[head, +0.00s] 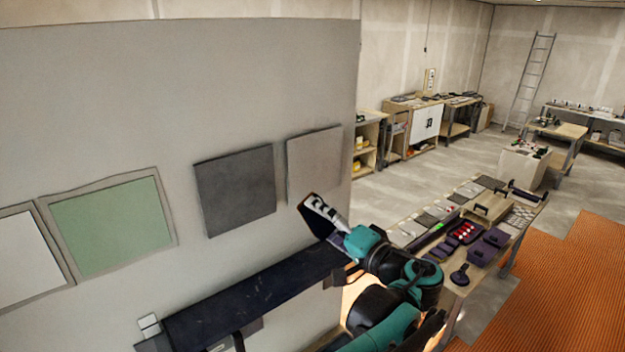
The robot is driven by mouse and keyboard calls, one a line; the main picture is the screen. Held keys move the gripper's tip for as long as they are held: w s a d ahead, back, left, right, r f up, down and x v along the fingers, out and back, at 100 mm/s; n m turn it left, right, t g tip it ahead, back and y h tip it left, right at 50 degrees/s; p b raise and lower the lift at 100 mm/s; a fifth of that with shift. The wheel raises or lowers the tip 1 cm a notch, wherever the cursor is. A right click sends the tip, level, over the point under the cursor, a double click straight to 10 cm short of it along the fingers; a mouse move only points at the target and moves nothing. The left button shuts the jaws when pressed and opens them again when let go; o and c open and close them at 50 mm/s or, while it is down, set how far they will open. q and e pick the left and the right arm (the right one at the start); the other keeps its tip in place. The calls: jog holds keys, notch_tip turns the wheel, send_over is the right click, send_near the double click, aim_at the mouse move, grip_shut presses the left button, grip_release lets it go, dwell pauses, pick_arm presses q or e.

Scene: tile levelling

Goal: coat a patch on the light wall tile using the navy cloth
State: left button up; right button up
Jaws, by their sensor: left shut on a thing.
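The light wall tile (314,158) hangs on the grey wall at the right, near the wall's edge. My left gripper (322,214) is just below this tile, over its lower edge in the picture. It is shut on a small dark piece, the navy cloth (316,225), which is mostly hidden by the fingers. I cannot tell whether the cloth touches the tile or the wall. My right gripper is not in view.
A dark grey tile (235,190) hangs to the left, then a green framed panel (115,225) and a whitish panel (25,258). A narrow dark shelf (240,300) runs below the tiles. A workbench with tools and boxes (495,237) stands at the right.

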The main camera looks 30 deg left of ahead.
aim_at(294, 187)
pick_arm(q)
jog(key=r, duration=0.3)
jog(key=shift+w+p, duration=0.25)
jog(key=shift+p, duration=0.05)
jog(key=shift+w+a+r, duration=0.1)
jog(key=shift+a, duration=0.05)
jog(key=shift+w+a, duration=0.15)
jog(key=shift+a, duration=0.4)
jog(key=x, duration=0.4)
jog(key=shift+w+a, duration=0.1)
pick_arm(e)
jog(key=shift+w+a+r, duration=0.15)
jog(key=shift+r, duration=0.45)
pick_arm(q)
jog(key=shift+x, duration=0.95)
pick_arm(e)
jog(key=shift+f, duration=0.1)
